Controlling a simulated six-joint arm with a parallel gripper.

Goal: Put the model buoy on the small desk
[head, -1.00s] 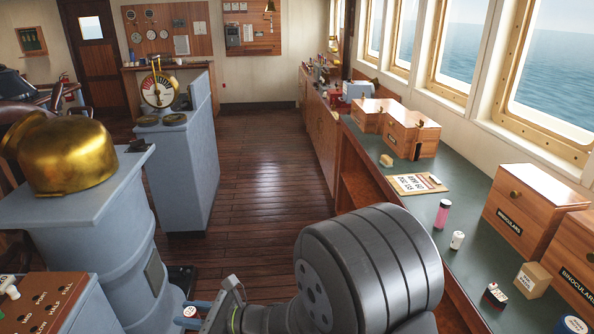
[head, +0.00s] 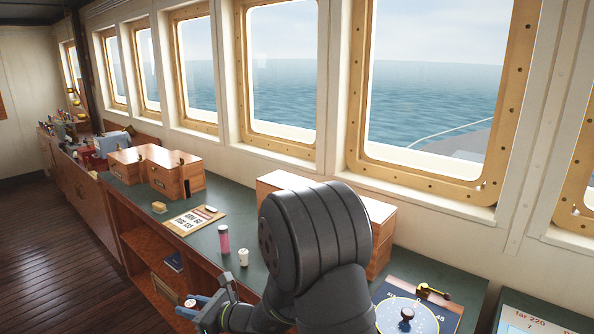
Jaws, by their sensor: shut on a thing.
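My gripper (head: 193,305) is at the bottom of the head view, left of my dark arm. Its blue fingers are shut on a small pale thing with some red (head: 190,303). Only its top shows; the fingers hide the rest, and I cannot tell whether it is the model buoy. It is held in front of the open shelves of the long window counter (head: 249,206), apart from the counter top. No other thing in view is clearly a model buoy. I cannot make out a separate small desk in this view.
The counter bears wooden boxes (head: 176,178), a clipboard (head: 190,222), a sponge-like block (head: 159,208), a pink bottle (head: 224,240) and a white can (head: 243,257). A round plotting dial (head: 405,315) lies at right. My arm hides part of the counter. Bare floor (head: 60,240) lies at left.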

